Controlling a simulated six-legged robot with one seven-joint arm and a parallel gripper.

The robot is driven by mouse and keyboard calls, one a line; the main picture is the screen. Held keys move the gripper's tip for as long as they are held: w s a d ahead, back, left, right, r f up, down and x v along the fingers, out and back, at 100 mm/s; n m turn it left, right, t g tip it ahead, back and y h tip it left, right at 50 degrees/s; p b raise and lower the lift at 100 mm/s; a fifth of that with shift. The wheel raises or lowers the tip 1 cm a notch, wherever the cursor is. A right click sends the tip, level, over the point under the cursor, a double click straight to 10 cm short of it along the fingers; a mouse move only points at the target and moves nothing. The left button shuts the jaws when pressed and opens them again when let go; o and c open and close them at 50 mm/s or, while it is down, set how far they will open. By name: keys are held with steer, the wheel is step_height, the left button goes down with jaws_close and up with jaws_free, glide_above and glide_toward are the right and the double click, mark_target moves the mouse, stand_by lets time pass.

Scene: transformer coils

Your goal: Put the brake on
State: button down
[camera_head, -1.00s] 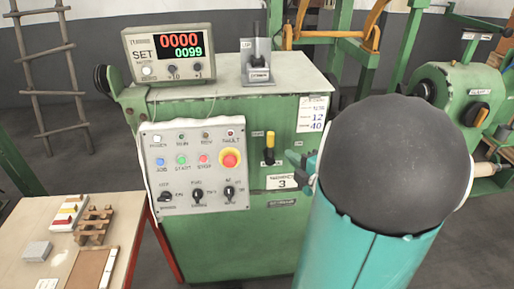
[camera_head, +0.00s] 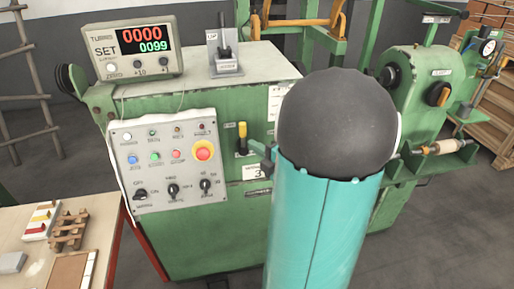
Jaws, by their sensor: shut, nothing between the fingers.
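The green machine cabinet (camera_head: 200,250) stands ahead. On its front is a short lever with a yellow grip (camera_head: 242,131), pointing upward. On its top stands a black lever (camera_head: 223,38) in a grey bracket, also upright. No label that I can read says which control is the brake. My gripper (camera_head: 262,154) shows only partly, just right of and below the yellow-gripped lever, and holds nothing. It looks apart from the lever, though the depth is hard to judge. My teal and dark grey arm hides the rest of it and the cabinet's right front.
A control panel (camera_head: 170,166) with a red stop button (camera_head: 203,151) is left of the yellow lever. A counter display (camera_head: 131,49) sits on top. A green unit with an orange-marked knob (camera_head: 438,94) stands right. A table (camera_head: 22,220) with small parts is lower left.

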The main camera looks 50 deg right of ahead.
mark_target(241, 137)
steer(key=w, duration=0.7)
steer(key=shift+d, duration=0.2)
steer(key=shift+s+d, duration=0.1)
steer(key=shift+s, duration=0.05)
